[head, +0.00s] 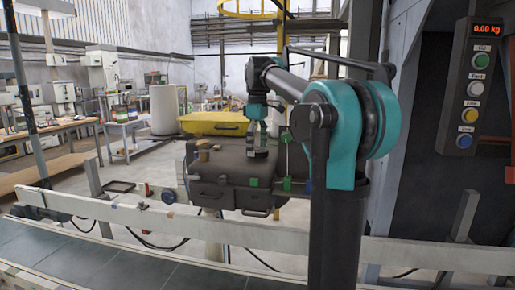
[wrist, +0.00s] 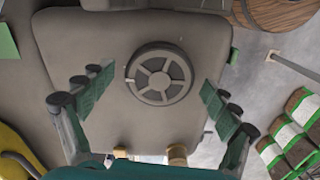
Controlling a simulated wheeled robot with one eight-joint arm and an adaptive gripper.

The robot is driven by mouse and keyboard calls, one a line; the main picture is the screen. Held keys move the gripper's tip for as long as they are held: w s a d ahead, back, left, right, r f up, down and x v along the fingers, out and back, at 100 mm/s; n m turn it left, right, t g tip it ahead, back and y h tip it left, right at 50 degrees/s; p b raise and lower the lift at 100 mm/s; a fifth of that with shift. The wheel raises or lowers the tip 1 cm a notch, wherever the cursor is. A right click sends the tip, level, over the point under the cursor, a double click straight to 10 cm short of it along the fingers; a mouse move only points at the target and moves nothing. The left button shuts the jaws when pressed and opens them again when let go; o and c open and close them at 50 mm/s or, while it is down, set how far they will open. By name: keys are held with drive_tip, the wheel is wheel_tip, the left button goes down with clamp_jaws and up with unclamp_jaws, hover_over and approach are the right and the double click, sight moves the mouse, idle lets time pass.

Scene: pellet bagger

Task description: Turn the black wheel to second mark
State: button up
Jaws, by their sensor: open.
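The wheel (wrist: 159,80) is a round dark grey handwheel with several spokes, on the flat top of a grey-brown machine housing (wrist: 110,25). My gripper (wrist: 157,84) is open, with one green-padded finger left of the wheel and one right of it; neither visibly touches the rim. In the head view my gripper (head: 255,138) points down over the top of the housing (head: 225,163), and the wheel is mostly obscured beneath it.
A conveyor (head: 90,258) with a pale side rail (head: 190,225) runs across the front. A control panel (head: 473,90) at right reads 0.00 kg and has several buttons. A yellow part (head: 213,123) lies behind the housing. Green-and-white bags (wrist: 295,135) are stacked at right in the wrist view.

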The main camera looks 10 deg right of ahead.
drive_tip(key=shift+c, duration=0.6)
drive_tip(key=c, duration=1)
drive_tip(key=shift+c, duration=0.2)
